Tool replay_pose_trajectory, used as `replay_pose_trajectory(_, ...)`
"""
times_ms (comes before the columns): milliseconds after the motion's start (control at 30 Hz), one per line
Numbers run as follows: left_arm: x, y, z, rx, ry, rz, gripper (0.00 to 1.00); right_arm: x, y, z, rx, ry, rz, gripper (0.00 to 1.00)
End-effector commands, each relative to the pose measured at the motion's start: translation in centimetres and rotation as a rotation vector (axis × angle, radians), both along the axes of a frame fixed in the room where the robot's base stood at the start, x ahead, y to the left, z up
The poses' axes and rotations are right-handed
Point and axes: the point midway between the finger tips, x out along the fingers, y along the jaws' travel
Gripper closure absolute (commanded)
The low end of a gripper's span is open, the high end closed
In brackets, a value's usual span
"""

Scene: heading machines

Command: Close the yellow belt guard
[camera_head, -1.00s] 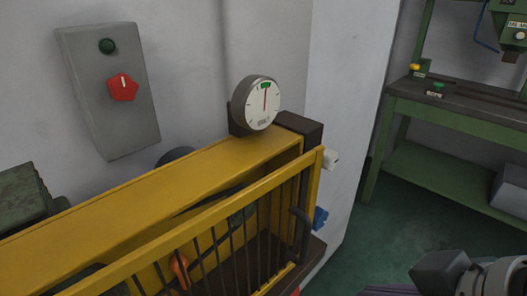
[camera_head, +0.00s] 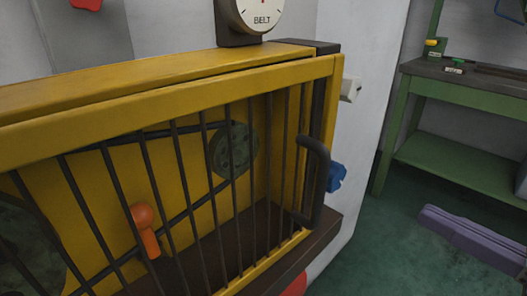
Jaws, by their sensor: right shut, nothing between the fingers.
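The yellow belt guard (camera_head: 170,98) is a yellow-framed front with dark vertical bars, crossing the left and middle of the head view. Its dark upright handle (camera_head: 318,180) is at its right end, with nothing touching it. The guard's top rail runs along the yellow housing top (camera_head: 130,78) with a narrow dark seam between them. I cannot tell whether it is fully shut. Behind the bars are the belt (camera_head: 180,215), a grey pulley (camera_head: 234,150) and an orange-handled part (camera_head: 143,220). I can make out neither of my grippers.
A gauge marked BELT (camera_head: 262,14) stands above the housing. A white block (camera_head: 350,90) and a blue part (camera_head: 337,176) are right of the guard. A green workbench (camera_head: 450,168) stands at the right. A long purple object (camera_head: 465,235) lies across the green floor (camera_head: 385,250).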

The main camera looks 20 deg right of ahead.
Motion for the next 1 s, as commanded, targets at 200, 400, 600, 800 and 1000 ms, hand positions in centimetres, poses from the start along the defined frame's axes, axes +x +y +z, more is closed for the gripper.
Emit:
replay_pose_trajectory(200,0.0,0.0,-0.4,-0.001,-0.001,0.001,0.03,3.7,1.4,0.2,0.001,-0.008,0.003,1.0)
replay_pose_trajectory(400,0.0,-0.2,-0.9,-0.007,-0.001,0.005,0.03,7.8,2.8,0.1,-0.001,-0.008,0.001,1.0)
replay_pose_trajectory(600,0.0,-0.3,-1.4,-0.011,-0.001,0.008,0.03,11.0,3.9,0.1,-0.001,-0.004,-0.001,1.0)
replay_pose_trajectory(800,0.1,-0.3,-1.5,-0.012,-0.002,0.008,0.03,12.5,4.5,0.1,0.0,-0.002,0.0,1.0)
replay_pose_trajectory(1000,0.1,-0.3,-1.5,-0.01,-0.003,0.006,0.03,12.7,4.5,0.1,0.0,0.0,0.0,1.0)
